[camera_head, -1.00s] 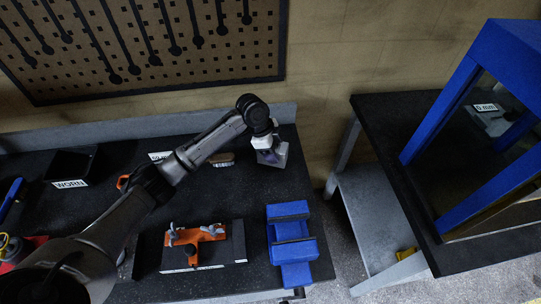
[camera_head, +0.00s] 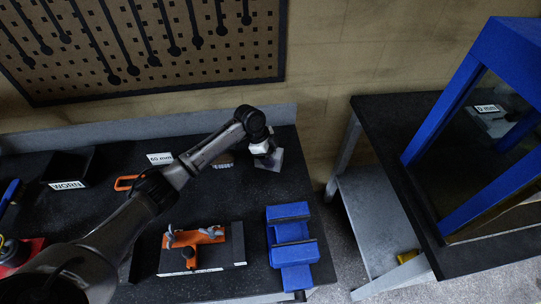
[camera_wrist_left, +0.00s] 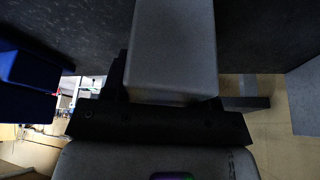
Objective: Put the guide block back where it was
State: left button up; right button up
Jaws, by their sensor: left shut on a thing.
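My left gripper (camera_head: 268,158) is over the back right of the dark workbench, beyond the blue vice. It is shut on a plain grey block, taken as the guide block (camera_head: 277,161), which is partly hidden by the gripper in the head view. In the left wrist view the grey guide block (camera_wrist_left: 172,45) stands out from the black gripper body (camera_wrist_left: 160,120), with the dark bench surface behind it. I cannot tell whether the block touches the bench. My right gripper is in neither view.
A blue vice (camera_head: 291,245) stands at the bench's front right, beside an orange fixture (camera_head: 193,237) on a dark plate. A tray labelled WORN (camera_head: 70,166) and a 60 mm label (camera_head: 160,158) lie left. A blue frame (camera_head: 440,115) stands on the right table, across a gap.

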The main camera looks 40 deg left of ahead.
pick_arm(q)
jog(key=shift+w, duration=0.1)
jog(key=o, duration=1.1)
jog(key=p+v, duration=0.1)
jog(key=v, duration=1.1)
jog(key=shift+a+r, duration=0.1)
